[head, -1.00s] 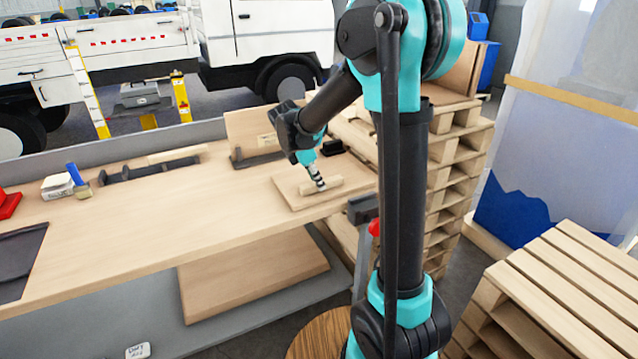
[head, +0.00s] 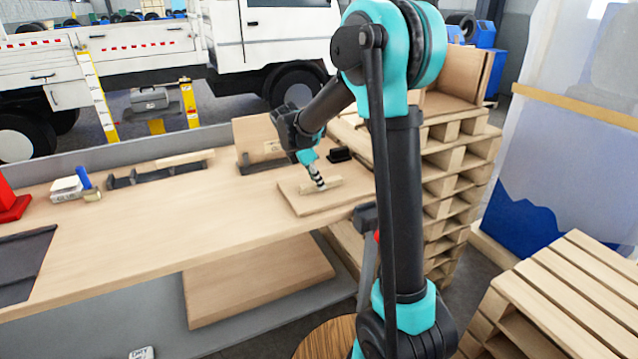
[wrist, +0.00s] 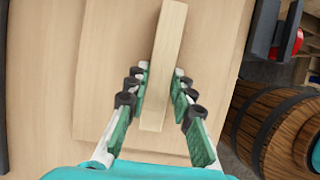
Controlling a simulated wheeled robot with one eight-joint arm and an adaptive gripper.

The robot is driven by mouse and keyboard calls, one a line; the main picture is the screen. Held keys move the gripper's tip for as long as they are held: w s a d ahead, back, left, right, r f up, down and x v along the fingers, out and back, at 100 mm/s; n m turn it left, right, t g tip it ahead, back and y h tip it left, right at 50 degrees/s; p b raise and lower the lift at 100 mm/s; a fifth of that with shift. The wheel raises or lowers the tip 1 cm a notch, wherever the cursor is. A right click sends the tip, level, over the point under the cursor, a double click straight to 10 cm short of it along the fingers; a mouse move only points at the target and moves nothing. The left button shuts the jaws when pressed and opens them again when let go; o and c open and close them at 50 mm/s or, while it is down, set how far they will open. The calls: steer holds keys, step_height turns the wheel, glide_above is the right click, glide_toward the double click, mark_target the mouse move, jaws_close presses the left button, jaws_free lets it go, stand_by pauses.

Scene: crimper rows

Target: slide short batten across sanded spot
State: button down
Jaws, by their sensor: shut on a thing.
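My gripper (head: 319,183) is shut on the short batten (head: 334,186), a pale, narrow wooden strip. The batten lies on or just over a flat wooden board (head: 304,206) at the right end of the workbench. In the wrist view the fingers (wrist: 158,98) close on both sides of the batten (wrist: 168,40), near its lower end, and its far part extends beyond them. The board (wrist: 105,80) shows beneath. I cannot pick out a distinct sanded spot on the board, and the batten and fingers cover part of it.
The workbench (head: 150,230) has clear room left of the board. A dark rack with a pale strip (head: 160,172), a small black object (head: 340,155) and an upright panel (head: 262,142) stand behind. Stacked pallets (head: 455,190) rise to the right. A barrel (wrist: 275,130) shows in the wrist view.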

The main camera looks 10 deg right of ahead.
steer(key=shift+w+a, duration=0.25)
steer(key=shift+w, duration=0.55)
steer(key=shift+w+a, duration=0.3)
steer(key=shift+w, duration=0.55)
steer(key=shift+w+a, duration=0.25)
steer(key=shift+w, duration=0.55)
steer(key=c, duration=1.2)
jaws_free()
steer(key=v, duration=1.2)
